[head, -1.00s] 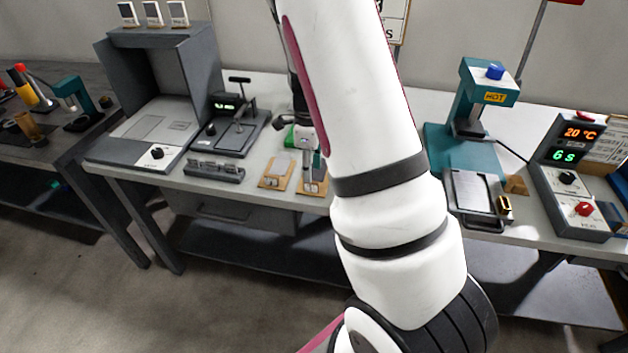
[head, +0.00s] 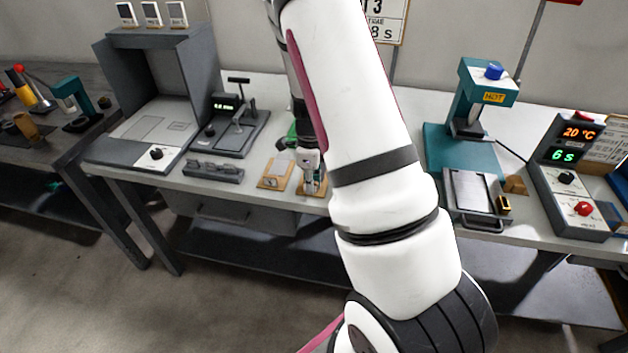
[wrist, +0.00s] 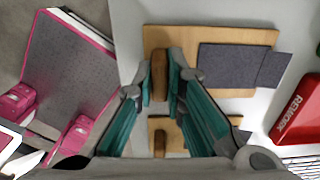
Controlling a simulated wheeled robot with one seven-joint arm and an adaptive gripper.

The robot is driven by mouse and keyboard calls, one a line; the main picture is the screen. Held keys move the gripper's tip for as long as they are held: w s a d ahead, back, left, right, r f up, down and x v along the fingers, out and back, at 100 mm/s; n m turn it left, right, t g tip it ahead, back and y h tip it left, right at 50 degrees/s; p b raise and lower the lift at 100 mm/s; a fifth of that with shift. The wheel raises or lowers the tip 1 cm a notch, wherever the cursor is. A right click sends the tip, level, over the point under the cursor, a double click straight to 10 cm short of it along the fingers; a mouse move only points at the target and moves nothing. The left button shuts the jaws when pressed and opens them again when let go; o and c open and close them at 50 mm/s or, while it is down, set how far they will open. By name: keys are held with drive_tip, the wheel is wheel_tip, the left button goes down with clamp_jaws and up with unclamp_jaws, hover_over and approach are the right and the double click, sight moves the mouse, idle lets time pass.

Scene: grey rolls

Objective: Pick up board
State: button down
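In the wrist view, a tan wooden board (wrist: 222,37) with a dark grey patch lies on the table. An upright wooden handle block (wrist: 163,70) stands at its left end. My gripper (wrist: 164,82) has its teal fingers on both sides of this block; the fingers are spread, and firm contact does not show. A second wooden board (wrist: 195,122) lies below it in the picture, partly hidden by the fingers. In the head view, my gripper (head: 311,188) is low over a board (head: 322,190) near the table's front edge; another board (head: 276,175) lies to its left.
A red bin marked REWORK (wrist: 300,110) stands right of the boards in the wrist view. In the head view, a grey fixture (head: 213,170) and a lever device (head: 232,130) are to the left. A teal press (head: 470,140) stands to the right. My arm hides the table's middle.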

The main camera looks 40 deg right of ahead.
idle(0.3)
wheel_tip(320, 180, up, 10)
drive_tip(key=shift+w+a, duration=0.1)
idle(0.4)
